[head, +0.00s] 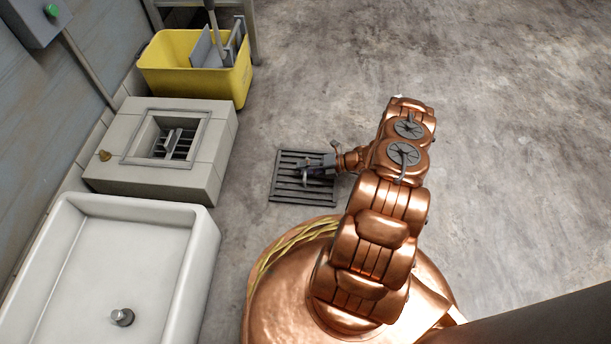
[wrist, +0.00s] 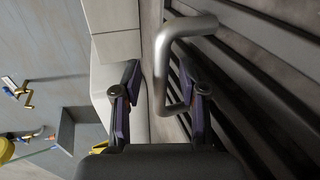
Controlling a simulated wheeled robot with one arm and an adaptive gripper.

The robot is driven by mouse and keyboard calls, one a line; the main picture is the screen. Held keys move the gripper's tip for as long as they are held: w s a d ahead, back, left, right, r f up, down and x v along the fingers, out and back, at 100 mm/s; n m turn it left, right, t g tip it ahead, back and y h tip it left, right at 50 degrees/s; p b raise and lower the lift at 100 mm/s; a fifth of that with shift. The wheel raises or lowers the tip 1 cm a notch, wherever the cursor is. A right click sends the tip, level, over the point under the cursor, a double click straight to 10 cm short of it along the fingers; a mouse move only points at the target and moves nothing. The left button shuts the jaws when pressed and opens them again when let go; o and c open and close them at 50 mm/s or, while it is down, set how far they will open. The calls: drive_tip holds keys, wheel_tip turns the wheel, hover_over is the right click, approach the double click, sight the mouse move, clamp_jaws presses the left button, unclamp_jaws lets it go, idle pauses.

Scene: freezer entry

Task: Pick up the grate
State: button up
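A dark slatted grate (head: 289,190) lies on the concrete floor in the middle of the head view. In the wrist view its dark bars (wrist: 245,75) fill the right side, and its bent grey metal handle (wrist: 161,60) stands out from them. My gripper (head: 314,172) is at the grate, over its upper right part in the head view, and hides some of it. In the wrist view my gripper (wrist: 162,95) is open, with the handle between its two fingers. Gaps show on both sides of the handle, so the fingers do not appear closed on it.
A pale block (head: 220,150) with a square recess, holding slats and a handle, stands left of the grate. A white basin (head: 185,270) is nearer, and a yellow mop bucket (head: 200,85) farther back. The floor (head: 500,120) to the right is clear.

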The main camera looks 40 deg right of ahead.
clamp_jaws()
drive_tip(key=shift+r, duration=0.1)
idle(0.7)
